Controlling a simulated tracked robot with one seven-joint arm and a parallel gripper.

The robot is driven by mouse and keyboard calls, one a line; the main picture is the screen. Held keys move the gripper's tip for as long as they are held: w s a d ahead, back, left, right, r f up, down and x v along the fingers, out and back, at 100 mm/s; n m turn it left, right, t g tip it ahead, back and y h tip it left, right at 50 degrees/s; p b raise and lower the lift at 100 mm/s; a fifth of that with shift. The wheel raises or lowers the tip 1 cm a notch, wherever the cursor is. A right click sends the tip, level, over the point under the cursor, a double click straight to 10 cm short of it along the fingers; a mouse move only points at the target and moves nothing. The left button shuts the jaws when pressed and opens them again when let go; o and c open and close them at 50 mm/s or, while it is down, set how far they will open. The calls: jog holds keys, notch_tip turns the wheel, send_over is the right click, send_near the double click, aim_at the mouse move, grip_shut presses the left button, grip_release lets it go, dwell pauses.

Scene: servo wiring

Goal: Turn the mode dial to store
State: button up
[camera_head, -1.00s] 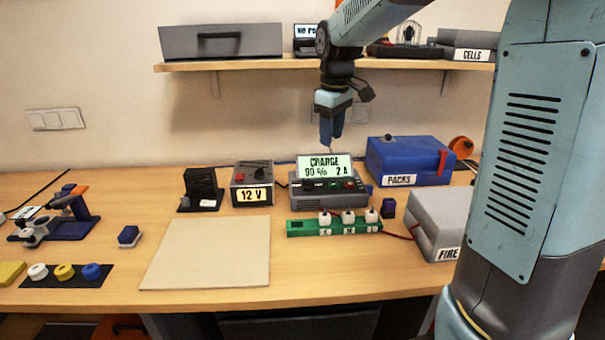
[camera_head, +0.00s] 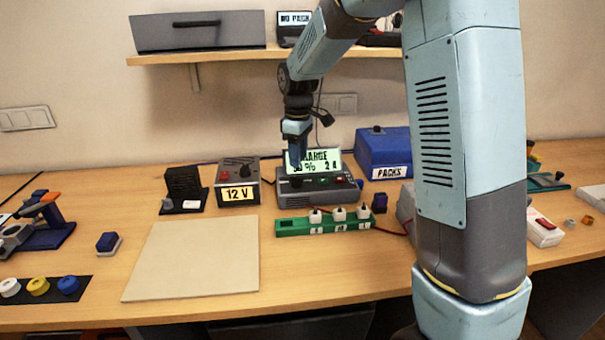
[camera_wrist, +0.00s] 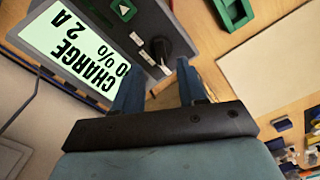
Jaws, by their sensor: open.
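The grey charger (camera_head: 330,192) stands on the bench, and its lit green screen (camera_head: 322,160) reads CHARGE and 2 A, partly hidden by my gripper in the head view. The mode dial is a black knob with a pale pointer line (camera_wrist: 160,48) on the charger's face in the wrist view, with small white labels beside it. My gripper (camera_head: 296,163) points down just above the charger's left part. In the wrist view my gripper (camera_wrist: 158,76) is open and empty, its two blue fingers apart, with the dial ahead of the gap between the fingertips; no contact is visible.
A 12 V box (camera_head: 239,182) stands left of the charger. A green socket strip (camera_head: 294,227) lies in front of it, and the blue PACKS box (camera_head: 383,153) is behind right. A pale board (camera_head: 195,260) lies flat at the front. A shelf (camera_head: 240,54) hangs above.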

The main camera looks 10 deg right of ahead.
aim_at(299, 177)
notch_tip(299, 177, down, 6)
jog(key=shift+f, duration=0.25)
